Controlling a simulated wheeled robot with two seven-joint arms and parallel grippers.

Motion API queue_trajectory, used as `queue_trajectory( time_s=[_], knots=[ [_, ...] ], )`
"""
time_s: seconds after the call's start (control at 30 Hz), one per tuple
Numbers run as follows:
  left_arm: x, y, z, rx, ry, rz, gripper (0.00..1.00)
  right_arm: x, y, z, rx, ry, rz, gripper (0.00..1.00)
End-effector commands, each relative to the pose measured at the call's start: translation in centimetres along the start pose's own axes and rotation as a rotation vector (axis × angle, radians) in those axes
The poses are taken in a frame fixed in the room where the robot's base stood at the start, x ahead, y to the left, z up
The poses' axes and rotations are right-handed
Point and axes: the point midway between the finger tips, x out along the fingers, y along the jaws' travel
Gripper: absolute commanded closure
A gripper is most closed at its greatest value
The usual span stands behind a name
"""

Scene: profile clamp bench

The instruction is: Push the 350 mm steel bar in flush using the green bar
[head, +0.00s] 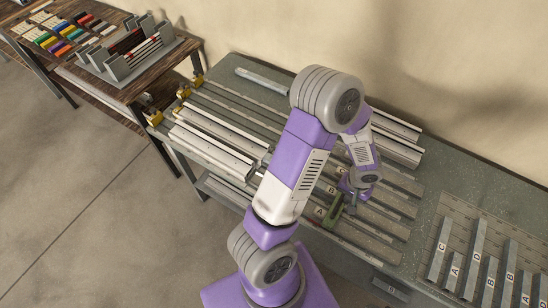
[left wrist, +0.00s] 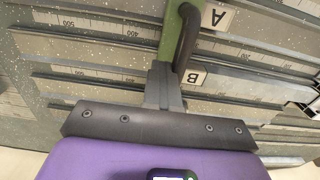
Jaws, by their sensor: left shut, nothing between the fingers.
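The green bar (head: 334,211) lies on the bench near the label A. In the left wrist view the green bar (left wrist: 172,32) has a dark curved handle (left wrist: 187,38) at its side. My left gripper (head: 352,200) is shut and empty, close beside the green bar; in the left wrist view its dark fingers (left wrist: 163,88) reach the bar's near end, and I cannot tell whether they touch. Several long steel bars lie in parallel rows with ruler scales (left wrist: 95,28). I cannot tell which one is 350 mm. My right gripper is not in view.
Pale profiles (head: 212,150) lie on the bench's left, with yellow clamps (head: 155,118) at the row ends. A rack of lettered steel blocks (head: 478,250) stands at the right. A wooden table (head: 125,90) with a grey holder is at the far left.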

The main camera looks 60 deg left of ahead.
Motion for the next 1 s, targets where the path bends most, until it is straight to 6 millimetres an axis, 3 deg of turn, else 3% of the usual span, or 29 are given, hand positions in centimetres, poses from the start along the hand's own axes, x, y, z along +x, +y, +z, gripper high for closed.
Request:
queue_trajectory(
  time_s=[1.0],
  knots=[
    [0.0, -7.8, 0.0, -0.007, -0.002, -0.002, 1.0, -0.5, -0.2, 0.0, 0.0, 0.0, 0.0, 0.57]
  ],
)
